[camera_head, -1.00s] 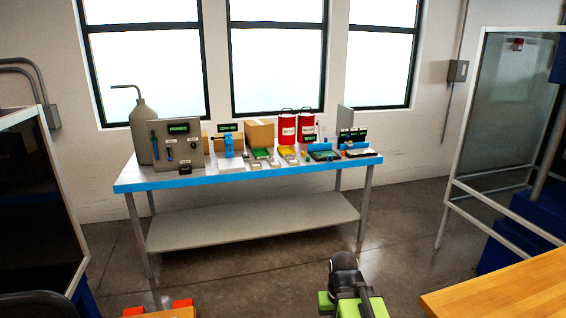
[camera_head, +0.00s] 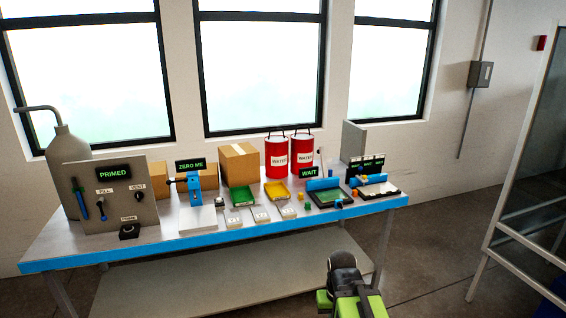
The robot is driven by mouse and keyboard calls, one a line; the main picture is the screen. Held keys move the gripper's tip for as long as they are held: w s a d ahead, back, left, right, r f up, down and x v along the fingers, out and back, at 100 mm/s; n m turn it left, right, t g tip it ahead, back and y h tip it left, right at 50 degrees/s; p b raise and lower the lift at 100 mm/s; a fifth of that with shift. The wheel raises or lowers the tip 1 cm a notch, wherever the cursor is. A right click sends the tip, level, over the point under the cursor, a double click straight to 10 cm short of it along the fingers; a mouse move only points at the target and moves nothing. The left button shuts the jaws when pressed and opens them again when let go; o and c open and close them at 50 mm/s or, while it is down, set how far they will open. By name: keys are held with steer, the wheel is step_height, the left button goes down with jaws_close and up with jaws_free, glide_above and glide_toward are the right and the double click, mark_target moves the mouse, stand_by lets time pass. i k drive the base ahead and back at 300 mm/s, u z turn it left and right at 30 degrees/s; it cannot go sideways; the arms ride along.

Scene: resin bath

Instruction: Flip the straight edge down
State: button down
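I cannot make out for certain which part is the straight edge. A blue bar (camera_head: 323,184) lies along the back of a dark-framed green plate (camera_head: 325,198) at the right half of the bench. A similar white plate (camera_head: 379,190) with blue parts stands to its right. A small sign (camera_head: 309,172) by them reads WAIT. My arm's green and black end, with my gripper (camera_head: 347,285), shows at the bottom centre, well in front of the bench and apart from everything on it. Its fingers cannot be told apart.
The blue-edged bench (camera_head: 120,252) holds a PRIMED panel (camera_head: 112,205), a ZERO ME stand (camera_head: 194,187), green (camera_head: 240,197) and yellow (camera_head: 277,192) trays, cartons (camera_head: 239,163) and red cans (camera_head: 277,158). A glass-panelled frame (camera_head: 527,190) stands at right. Floor before the bench's right end looks clear.

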mark_target(324, 159)
steer(key=u, duration=0.05)
steer(key=i, duration=1.75)
steer(key=u, duration=1.75)
steer(key=k, duration=0.8)
steer(key=z, duration=0.25)
steer(key=i, duration=0.8)
steer(key=u, duration=0.05)
